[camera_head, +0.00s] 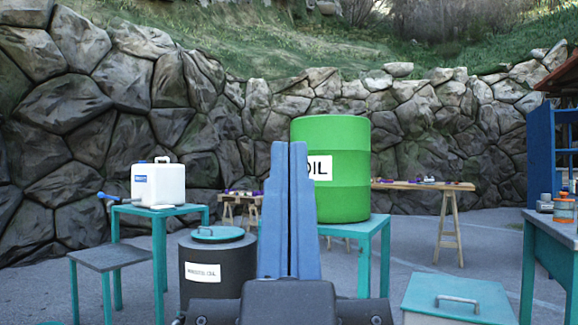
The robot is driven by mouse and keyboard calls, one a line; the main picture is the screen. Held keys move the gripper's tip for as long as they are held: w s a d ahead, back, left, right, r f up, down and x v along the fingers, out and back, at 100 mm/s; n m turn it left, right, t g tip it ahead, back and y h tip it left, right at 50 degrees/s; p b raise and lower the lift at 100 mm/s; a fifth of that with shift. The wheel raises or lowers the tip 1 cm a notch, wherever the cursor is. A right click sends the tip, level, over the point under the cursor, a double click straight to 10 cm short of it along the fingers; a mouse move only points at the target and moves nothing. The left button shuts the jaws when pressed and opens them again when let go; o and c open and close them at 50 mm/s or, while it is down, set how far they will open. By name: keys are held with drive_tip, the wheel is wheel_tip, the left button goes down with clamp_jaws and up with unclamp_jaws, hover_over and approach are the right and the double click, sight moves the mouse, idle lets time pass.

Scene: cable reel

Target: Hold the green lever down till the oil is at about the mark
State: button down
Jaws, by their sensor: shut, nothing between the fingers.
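A large bright green drum (343,140) with a white label ending in "IL" stands upright on a teal table (384,226) ahead. My gripper (288,146) points up in the middle of the view, its two blue fingers side by side and shut with nothing held. The fingers cover the left edge of the drum and part of its label. I cannot tell from this view whether the gripper touches the drum. No green lever, oil level or mark can be made out; the area behind my fingers is hidden.
A white canister (165,184) with a blue tap stands on a teal table at left, above a grey stool (110,257). A dark lidded bin (215,270) is left of my gripper. A teal handled box (455,298) and a workbench (560,232) are at right. Stone walls close the back.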

wheel_tip(320, 180, up, 50)
drive_tip(key=p, duration=4.7)
drive_tip(key=shift+w, duration=0.1)
